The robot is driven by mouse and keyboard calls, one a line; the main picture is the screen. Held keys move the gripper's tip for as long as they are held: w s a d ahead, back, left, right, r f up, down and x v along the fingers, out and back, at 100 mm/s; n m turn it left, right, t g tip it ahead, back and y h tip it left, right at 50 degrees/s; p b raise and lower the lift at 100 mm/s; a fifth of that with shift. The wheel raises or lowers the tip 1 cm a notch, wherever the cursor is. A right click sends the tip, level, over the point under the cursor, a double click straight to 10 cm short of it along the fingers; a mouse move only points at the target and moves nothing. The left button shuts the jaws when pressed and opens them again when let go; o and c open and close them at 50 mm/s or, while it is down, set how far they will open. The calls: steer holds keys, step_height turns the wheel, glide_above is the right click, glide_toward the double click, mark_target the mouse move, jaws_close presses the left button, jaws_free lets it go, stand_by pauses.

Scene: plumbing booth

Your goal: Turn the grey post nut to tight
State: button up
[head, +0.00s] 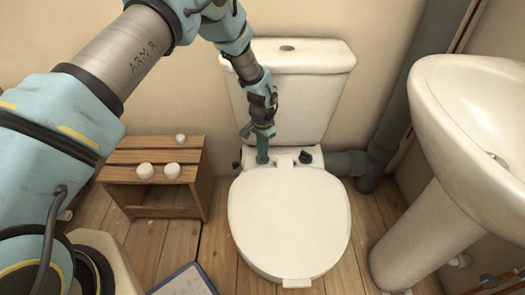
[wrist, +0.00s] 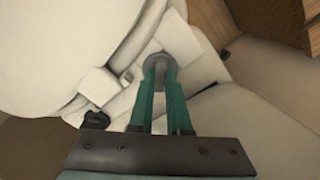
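The grey post nut (wrist: 157,59) shows in the wrist view as a round grey piece at the back of the toilet seat, partly covered by my fingertips. In the head view it is hidden behind my gripper (head: 262,158), which points down at the left seat hinge. In the wrist view my gripper (wrist: 159,68) has its two green fingers close together with a narrow gap, their tips at the nut. They look shut on it, though the contact is partly hidden. A black knob (head: 305,157) sits at the right hinge; it also shows in the wrist view (wrist: 96,120).
The closed toilet lid (head: 290,215) lies in front and the cistern (head: 295,95) stands close behind. A wooden shelf unit (head: 150,195) with white knobs is at the left. A sink (head: 480,110) and grey pipe (head: 415,95) are at the right.

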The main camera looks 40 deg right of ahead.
steer(key=o, duration=0.4)
steer(key=shift+a+f, duration=0.1)
steer(key=shift+f, duration=0.05)
steer(key=shift+o, duration=0.2)
step_height(320, 180, up, 11)
stand_by(0.3)
steer(key=shift+f, duration=0.1)
stand_by(0.4)
